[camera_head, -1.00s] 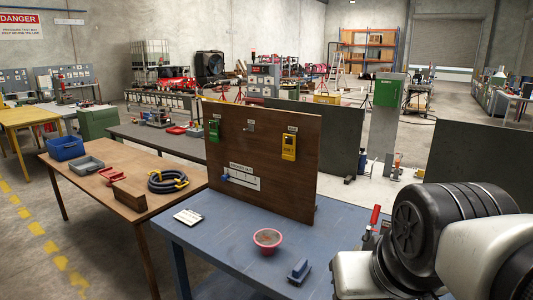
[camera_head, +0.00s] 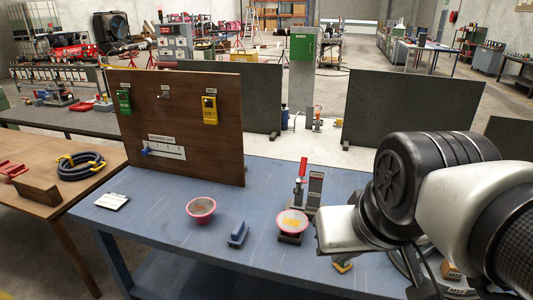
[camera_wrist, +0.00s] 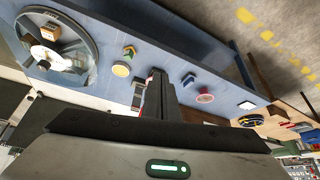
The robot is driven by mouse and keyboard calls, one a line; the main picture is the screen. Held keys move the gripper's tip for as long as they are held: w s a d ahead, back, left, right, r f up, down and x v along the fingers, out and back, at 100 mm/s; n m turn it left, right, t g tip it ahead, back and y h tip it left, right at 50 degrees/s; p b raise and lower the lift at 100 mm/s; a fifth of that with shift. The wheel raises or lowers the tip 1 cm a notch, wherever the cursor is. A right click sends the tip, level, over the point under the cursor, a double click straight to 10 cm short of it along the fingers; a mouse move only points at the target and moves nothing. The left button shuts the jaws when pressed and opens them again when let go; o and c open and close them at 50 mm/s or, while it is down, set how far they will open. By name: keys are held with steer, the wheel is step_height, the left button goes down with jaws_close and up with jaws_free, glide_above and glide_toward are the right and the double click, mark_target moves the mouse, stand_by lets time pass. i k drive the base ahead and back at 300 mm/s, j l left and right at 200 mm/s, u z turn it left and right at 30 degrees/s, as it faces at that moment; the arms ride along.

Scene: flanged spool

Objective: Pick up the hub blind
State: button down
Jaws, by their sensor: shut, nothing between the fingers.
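No object is plainly marked as the hub blind, and I cannot tell which it is. A large grey spool or ring (camera_wrist: 88,47) lies at the left of the wrist view, with a pale hub piece (camera_wrist: 38,52) and a brown block (camera_wrist: 46,32) inside its outline. In the head view my arm hides most of that ring. A yellow-faced round piece (camera_head: 292,222) sits by a red-handled stand (camera_head: 302,178). My gripper (camera_wrist: 157,74) is shut and empty, above the blue bench (camera_head: 160,215); my arm hides it in the head view.
A pink bowl (camera_head: 201,210), a blue block (camera_head: 238,234) and a white card (camera_head: 113,201) lie on the bench. A brown upright board (camera_head: 185,110) stands behind. Labelled orange-brown blocks (camera_head: 452,273) are at the lower right. The bench's front middle is clear.

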mark_target(291, 222)
steer(key=i+j+z, duration=0.2)
steer(key=j, duration=0.15)
steer(key=i+j+z, duration=0.25)
steer(key=j+z, duration=0.2)
steer(key=j, duration=0.25)
